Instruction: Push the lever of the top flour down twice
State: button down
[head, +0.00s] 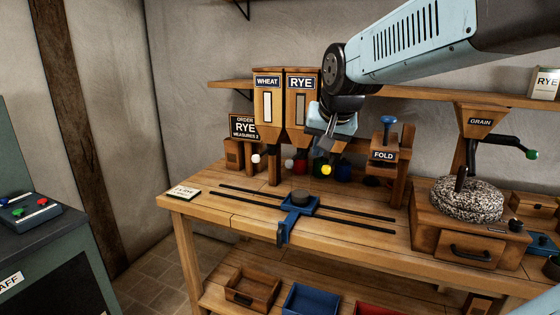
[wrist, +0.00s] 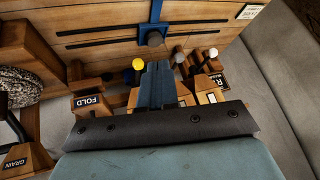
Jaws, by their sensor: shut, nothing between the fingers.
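The order board (head: 244,127) reads RYE, MEASURES 2. The RYE hopper (head: 301,84) stands right of the WHEAT hopper (head: 267,81). The white knob (wrist: 213,52) and yellow knob (wrist: 138,63) also show in the wrist view. My gripper (head: 325,149) is shut and empty, above the yellow knob and right of the RYE hopper's front. It hides much of what stands behind it.
A blue carriage (head: 297,209) with a dark round piece sits on two black rails across the bench (head: 240,208). The FOLD post with its blue knob (head: 388,121) and the stone grain mill (head: 468,200) stand to the right. The bench front left is mostly clear.

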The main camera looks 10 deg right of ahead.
aim_at(291, 162)
jog(key=w+r+m+t, duration=0.1)
jog(key=w+m, duration=0.4)
jog(key=w, duration=1.6)
jog(key=shift+w+a+r+t, duration=0.15)
jog(key=shift+w+t, duration=0.1)
jog(key=shift+t, duration=0.25)
jog(key=shift+f, duration=4.45)
